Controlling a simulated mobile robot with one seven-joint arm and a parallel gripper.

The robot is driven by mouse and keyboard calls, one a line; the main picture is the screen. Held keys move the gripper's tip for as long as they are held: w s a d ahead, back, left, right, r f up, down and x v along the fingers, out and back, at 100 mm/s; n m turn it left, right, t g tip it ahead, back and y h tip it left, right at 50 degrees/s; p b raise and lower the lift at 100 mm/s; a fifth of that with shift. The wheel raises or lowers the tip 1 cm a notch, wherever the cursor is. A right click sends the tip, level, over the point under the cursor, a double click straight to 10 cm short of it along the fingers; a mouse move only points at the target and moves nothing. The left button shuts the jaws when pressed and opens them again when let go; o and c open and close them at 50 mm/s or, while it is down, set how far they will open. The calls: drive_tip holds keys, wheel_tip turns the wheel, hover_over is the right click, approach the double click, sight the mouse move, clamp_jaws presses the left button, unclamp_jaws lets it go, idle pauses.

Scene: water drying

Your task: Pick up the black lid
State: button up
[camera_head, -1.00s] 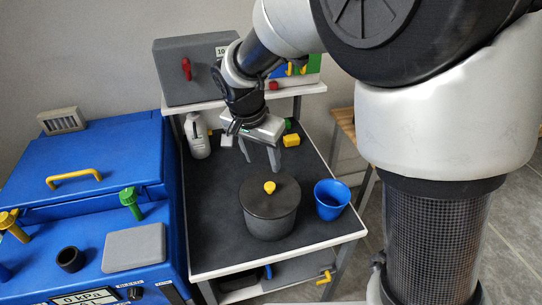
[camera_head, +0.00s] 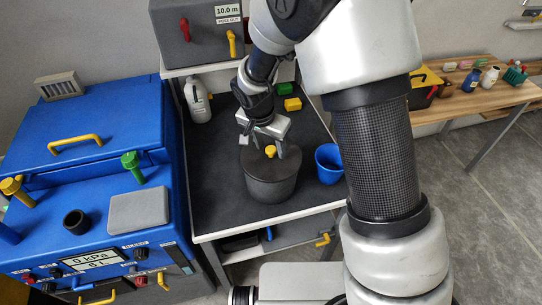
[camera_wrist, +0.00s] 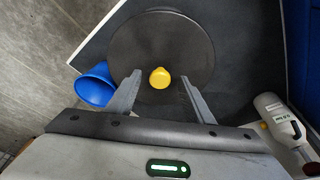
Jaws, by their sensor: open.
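The black lid (camera_head: 254,160) is round with a yellow knob (camera_head: 270,151) at its middle. It sits on a dark pot (camera_head: 271,186) on the bench. In the wrist view the lid (camera_wrist: 160,30) lies below my gripper, and its knob (camera_wrist: 160,77) shows between the two fingers. My gripper (camera_head: 262,146) is open and empty, with its fingers (camera_wrist: 157,90) on either side of the knob. I cannot tell whether the fingertips reach down to the knob's height.
A blue cup (camera_head: 329,164) stands close to the pot's right. A white bottle (camera_head: 197,100) stands at the back left of the bench. Yellow (camera_head: 293,104) and green (camera_head: 287,88) blocks lie at the back. A blue machine (camera_head: 85,207) stands on the left.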

clamp_jaws()
drive_tip(key=shift+r, duration=0.15)
